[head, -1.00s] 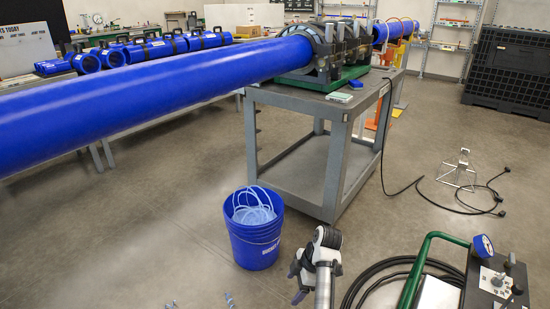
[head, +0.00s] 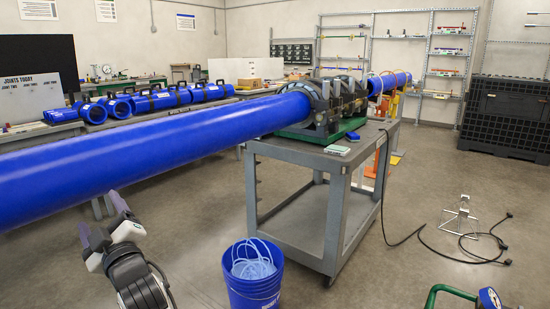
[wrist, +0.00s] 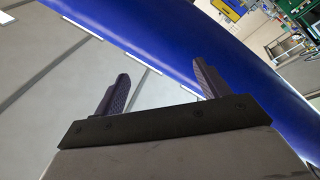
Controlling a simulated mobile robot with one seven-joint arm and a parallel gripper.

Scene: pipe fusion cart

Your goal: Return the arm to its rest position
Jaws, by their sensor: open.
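My gripper (head: 104,225) is at the lower left of the head view, raised in front of the long blue pipe (head: 150,155). In the wrist view the two fingers of my gripper (wrist: 160,92) stand wide apart with nothing between them. The blue pipe (wrist: 190,45) runs diagonally behind the fingers in that view. I cannot tell the exact gap between the fingertips and the pipe. My forearm is mostly out of the head view.
A grey cart (head: 328,215) carries the green-based fusion machine (head: 325,130) clamped around the pipe. A blue bucket (head: 254,290) with clear tubing stands on the floor. A wire stand (head: 461,218) and a black cable lie right. The floor between cart and stand is mostly clear.

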